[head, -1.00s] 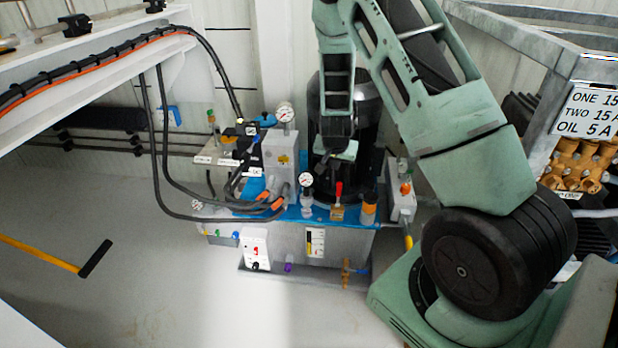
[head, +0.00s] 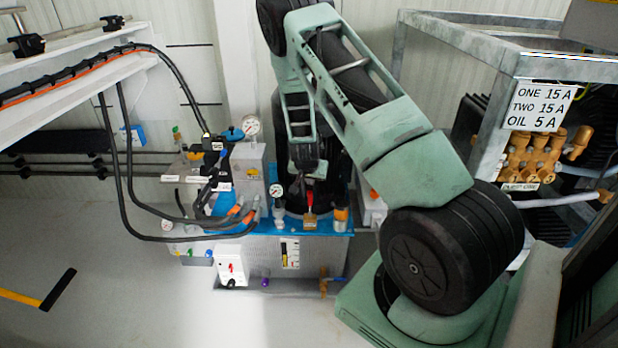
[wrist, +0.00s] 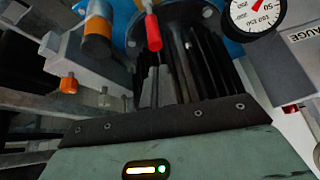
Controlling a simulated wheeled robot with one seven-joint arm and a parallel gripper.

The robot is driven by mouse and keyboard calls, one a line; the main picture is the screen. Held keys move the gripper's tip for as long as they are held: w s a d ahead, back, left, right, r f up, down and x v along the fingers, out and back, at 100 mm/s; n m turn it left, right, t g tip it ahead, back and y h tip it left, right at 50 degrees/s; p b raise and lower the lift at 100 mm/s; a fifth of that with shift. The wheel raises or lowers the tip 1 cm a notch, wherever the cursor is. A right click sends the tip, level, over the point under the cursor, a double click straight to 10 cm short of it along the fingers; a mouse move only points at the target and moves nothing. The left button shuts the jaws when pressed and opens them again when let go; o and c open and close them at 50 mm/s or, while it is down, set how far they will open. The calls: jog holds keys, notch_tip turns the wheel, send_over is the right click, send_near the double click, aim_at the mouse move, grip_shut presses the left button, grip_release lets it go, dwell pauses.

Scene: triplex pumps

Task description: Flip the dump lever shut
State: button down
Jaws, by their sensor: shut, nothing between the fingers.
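The red-handled lever (head: 309,198), which I take to be the dump lever, stands about upright on a brass block (head: 310,219) at the front of the blue-topped power unit (head: 335,225). In the wrist view the red handle (wrist: 153,32) is at the top centre, its tip toward my gripper. My gripper (head: 305,166) is shut and empty, just above the lever in the head view. Its green body with a dark front edge fills the bottom of the wrist view.
A black ribbed motor (wrist: 190,70) stands close behind the lever. A pressure gauge (wrist: 255,14) and an orange-banded cylinder (head: 341,214) flank it. Black hoses (head: 125,190) hang at the left. A metal frame (head: 490,140) with brass valves stands at the right. Floor in front is clear.

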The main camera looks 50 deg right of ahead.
aim_at(310, 203)
jog(key=shift+x, duration=2)
jog(key=shift+a+b, duration=0.1)
jog(key=shift+b, duration=0.25)
